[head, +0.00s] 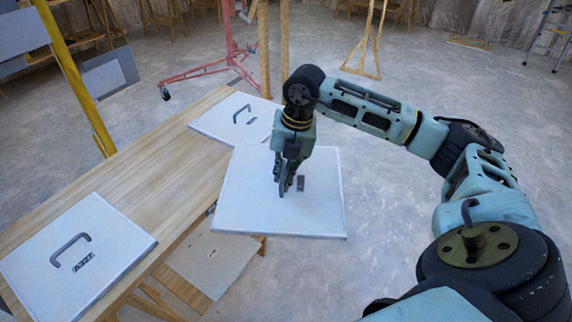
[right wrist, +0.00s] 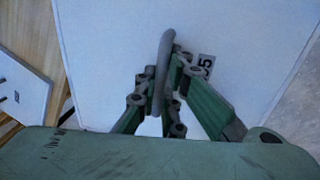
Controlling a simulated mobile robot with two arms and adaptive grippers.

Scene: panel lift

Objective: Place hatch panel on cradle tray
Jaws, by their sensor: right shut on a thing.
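My right gripper (head: 285,185) is shut on the grey handle of a white square hatch panel (head: 245,205). The panel hangs roughly level off the right edge of the wooden table, apparently above the floor. In the right wrist view, the fingers close around the handle (right wrist: 161,75) on the white panel (right wrist: 110,50). A dark label, partly hidden by a finger, sits beside the handle and seems to end in 5. My left gripper is not in view. I cannot make out a cradle tray for certain.
Two similar panels with handles lie on the wooden table (head: 150,160): one front left (head: 110,235), one at the back (head: 215,125). A pale flat board (head: 205,270) sits low beside the table. A yellow post (head: 75,80) stands left.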

